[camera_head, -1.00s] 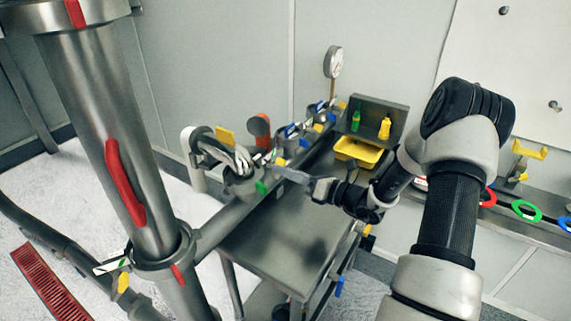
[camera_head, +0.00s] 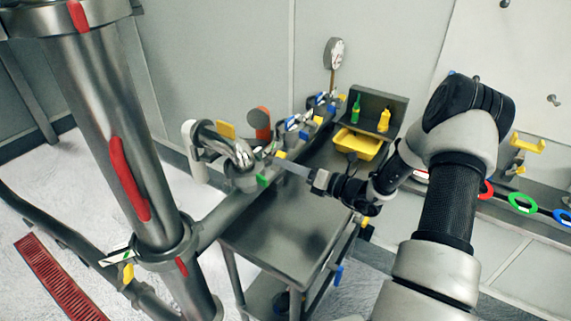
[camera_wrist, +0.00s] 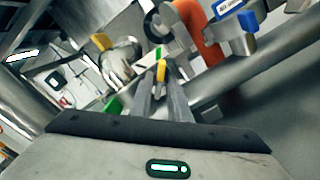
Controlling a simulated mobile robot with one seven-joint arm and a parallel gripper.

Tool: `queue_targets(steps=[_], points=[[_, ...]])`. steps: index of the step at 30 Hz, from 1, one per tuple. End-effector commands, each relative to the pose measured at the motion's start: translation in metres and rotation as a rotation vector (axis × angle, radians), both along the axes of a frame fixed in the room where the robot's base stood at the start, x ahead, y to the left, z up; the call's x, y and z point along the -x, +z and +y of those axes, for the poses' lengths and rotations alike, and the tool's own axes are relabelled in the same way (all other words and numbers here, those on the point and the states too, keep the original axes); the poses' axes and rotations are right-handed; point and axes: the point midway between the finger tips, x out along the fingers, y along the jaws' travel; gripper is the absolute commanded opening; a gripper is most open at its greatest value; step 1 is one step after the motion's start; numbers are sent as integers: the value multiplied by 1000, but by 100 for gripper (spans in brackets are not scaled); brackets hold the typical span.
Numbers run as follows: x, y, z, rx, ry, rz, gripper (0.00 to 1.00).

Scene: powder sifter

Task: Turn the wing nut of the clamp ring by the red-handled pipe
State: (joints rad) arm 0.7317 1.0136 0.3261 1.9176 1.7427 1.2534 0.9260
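My gripper (camera_head: 282,163) reaches left over the metal cart to the pipe fittings. In the wrist view, its two long fingers (camera_wrist: 164,82) point at a yellow wing nut (camera_wrist: 161,70), with the nut at or between the tips; a firm grip cannot be made out. A green tag (camera_wrist: 158,52) lies just beyond it. An orange-red handle (camera_head: 259,122) stands behind the fingertips and also shows in the wrist view (camera_wrist: 198,32). A large upright pipe with a red handle (camera_head: 128,178) stands at left, with a clamp ring (camera_head: 160,256) and another yellow wing nut (camera_head: 127,272).
A bent metal pipe (camera_head: 213,137) stands close left of my fingertips. More clamps with blue and yellow parts (camera_head: 305,124) line the pipe behind. The cart top (camera_head: 280,235) below is clear. A yellow bin (camera_head: 357,144) sits at the back.

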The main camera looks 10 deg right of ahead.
Motion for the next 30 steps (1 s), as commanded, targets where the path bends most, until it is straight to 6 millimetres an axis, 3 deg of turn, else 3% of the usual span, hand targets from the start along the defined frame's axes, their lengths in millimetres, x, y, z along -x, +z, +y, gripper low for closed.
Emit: queue_targets(steps=[14, 30], points=[[7, 0, -7, 0, -1, -1, 26], [92, -1, -93, 1, -4, -1, 26]])
